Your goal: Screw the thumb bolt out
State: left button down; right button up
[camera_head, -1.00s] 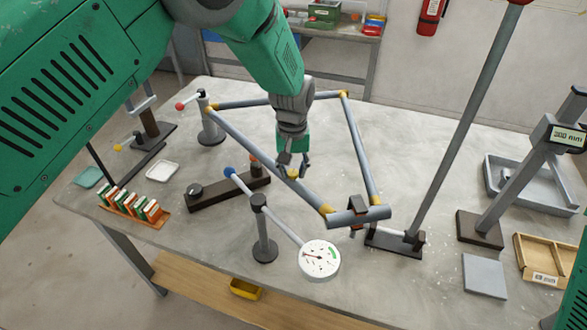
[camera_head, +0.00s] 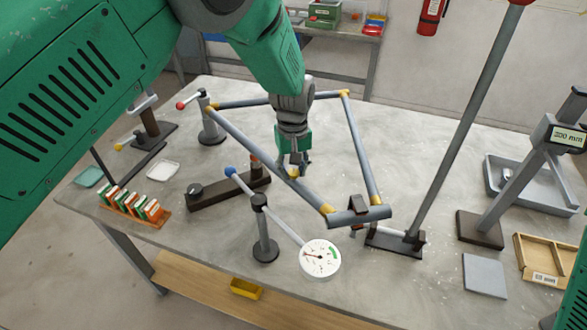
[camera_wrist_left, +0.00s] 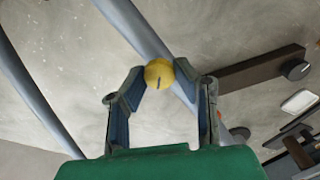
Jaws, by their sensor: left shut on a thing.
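The thumb bolt, a yellow round knob (camera_head: 294,172) with a dark line on its top, sits on the near-left grey tube of the frame (camera_head: 240,132). In the left wrist view the knob (camera_wrist_left: 159,73) lies between the fingertips. My left gripper (camera_head: 298,168) comes down from above and is shut on the knob, with a fingertip on each side. The tube (camera_wrist_left: 135,30) runs past behind the knob. The bolt's shank is hidden. My right gripper is not in view.
A dial gauge (camera_head: 320,258) on a stand is close in front of the frame. A dark bar (camera_head: 222,192) lies left of the knob, near a book rack (camera_head: 135,206). A slanted post (camera_head: 465,130) rises at the right. The tabletop inside the frame is clear.

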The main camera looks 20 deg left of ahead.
pick_arm(q)
jog(key=c, duration=1.3)
grip_release()
jog(key=shift+w+r, duration=0.2)
jog(key=shift+w, duration=0.05)
jog(key=shift+o, duration=0.2)
jog(key=shift+s+d, duration=0.1)
jog(key=shift+s, duration=0.05)
